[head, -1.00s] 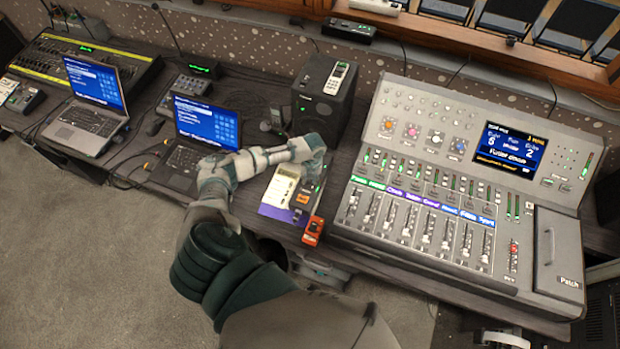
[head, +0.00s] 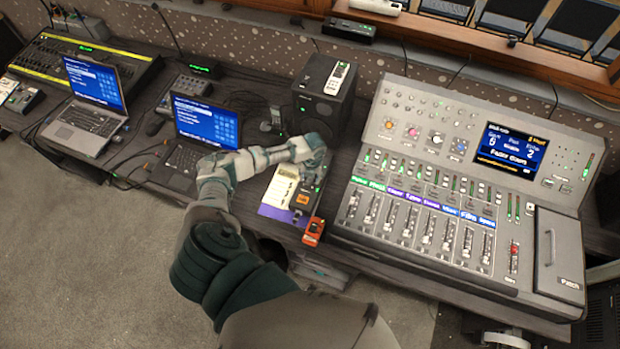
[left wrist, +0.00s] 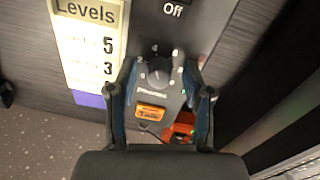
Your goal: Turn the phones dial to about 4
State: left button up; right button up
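The phones dial (left wrist: 157,71) is a dark round knob on a small grey box (left wrist: 172,105), above an orange display (left wrist: 152,112). The box also shows in the head view (head: 305,197), where my arm partly covers it. My left gripper (left wrist: 159,76) points down over the box, with one finger on each side of the dial. The fingers stand apart, with a gap seen at least on the right; contact is not clear. A card headed "Levels" (left wrist: 88,45) lies left of the box, showing 5 and 3. My right gripper is not in view.
A small red device (head: 313,231) sits right by the box's front end. A black speaker (head: 322,97) stands behind, a large mixer (head: 345,225) stands to the right, and a laptop (head: 205,122) is to the left. Little table is free around the box.

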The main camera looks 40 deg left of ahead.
pick_arm(q)
jog(key=shift+f, duration=0.1)
notch_tip(320, 180, up, 12)
jog(key=shift+w+d, duration=0.2)
dwell(0.3)
jog(key=shift+f, duration=0.15)
dwell(0.4)
